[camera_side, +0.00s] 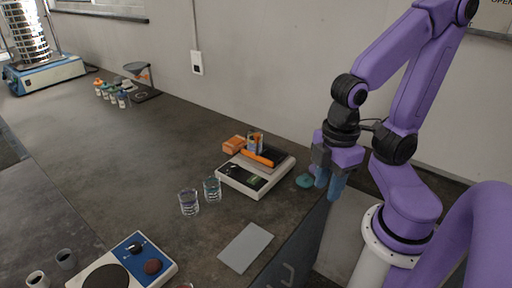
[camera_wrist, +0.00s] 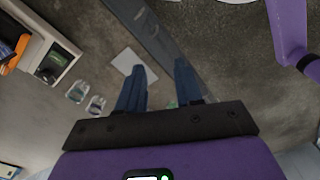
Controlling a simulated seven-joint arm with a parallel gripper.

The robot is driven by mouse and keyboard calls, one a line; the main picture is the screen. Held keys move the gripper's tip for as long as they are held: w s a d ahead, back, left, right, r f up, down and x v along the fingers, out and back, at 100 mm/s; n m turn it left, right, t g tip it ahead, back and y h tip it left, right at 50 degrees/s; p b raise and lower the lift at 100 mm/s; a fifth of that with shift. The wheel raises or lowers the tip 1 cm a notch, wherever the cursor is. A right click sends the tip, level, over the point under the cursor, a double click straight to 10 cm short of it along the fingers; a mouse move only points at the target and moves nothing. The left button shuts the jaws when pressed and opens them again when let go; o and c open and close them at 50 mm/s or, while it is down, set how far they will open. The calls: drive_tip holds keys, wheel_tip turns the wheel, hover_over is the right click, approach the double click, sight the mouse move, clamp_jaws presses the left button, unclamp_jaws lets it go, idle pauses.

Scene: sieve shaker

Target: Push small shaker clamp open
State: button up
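A sieve shaker (camera_side: 45,74) with a blue and white base and a tall stack of metal sieves (camera_side: 25,35) stands at the far left back of the bench in the side view. Its clamp is too small to make out there. The shaker does not show clearly in the wrist view. My gripper (camera_side: 328,188) is at the right, over the bench's right edge and far from the shaker. Its two blue fingers point down. In the wrist view the fingers (camera_wrist: 158,70) are apart with nothing held between them.
A balance (camera_side: 240,180) with orange items on it stands left of my gripper, near two glasses (camera_side: 189,202). A grey sheet (camera_side: 245,248) lies in front. A hotplate (camera_side: 125,262) is at the front left. Small bottles (camera_side: 112,95) and a funnel stand (camera_side: 140,78) are near the wall. Mid-bench is clear.

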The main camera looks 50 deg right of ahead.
drive_tip(key=shift+w+a+m, duration=0.1)
drive_tip(key=shift+w+m, duration=0.2)
drive_tip(key=shift+w, duration=0.05)
drive_tip(key=c, duration=0.5)
drive_tip(key=w+m, duration=0.3)
drive_tip(key=w+r+m, duration=0.1)
drive_tip(key=w+m, duration=0.2)
drive_tip(key=w, duration=0.1)
drive_tip(key=w+m+g, duration=0.1)
drive_tip(key=w+m, duration=0.2)
drive_tip(key=w, duration=0.1)
drive_tip(key=shift+r+m, duration=0.4)
clamp_jaws()
drive_tip(key=w+d+m+y, duration=0.2)
drive_tip(key=w+d+m, duration=0.4)
drive_tip(key=w+m, duration=0.3)
drive_tip(key=w+d+m+t+y, duration=0.1)
drive_tip(key=w+d+m, duration=0.2)
drive_tip(key=d+m, duration=0.35)
drive_tip(key=w+d+f+m, duration=0.1)
drive_tip(key=w+d+m, duration=0.2)
drive_tip(key=d, duration=0.7)
drive_tip(key=w+d+m+t+y, duration=0.1)
drive_tip(key=w+d+m, duration=0.35)
drive_tip(key=d, duration=0.35)
drive_tip(key=w+a+f, duration=0.1)
drive_tip(key=a+f, duration=0.6)
drive_tip(key=f, duration=0.2)
drive_tip(key=shift+a+f, duration=0.15)
drive_tip(key=shift+a, duration=0.15)
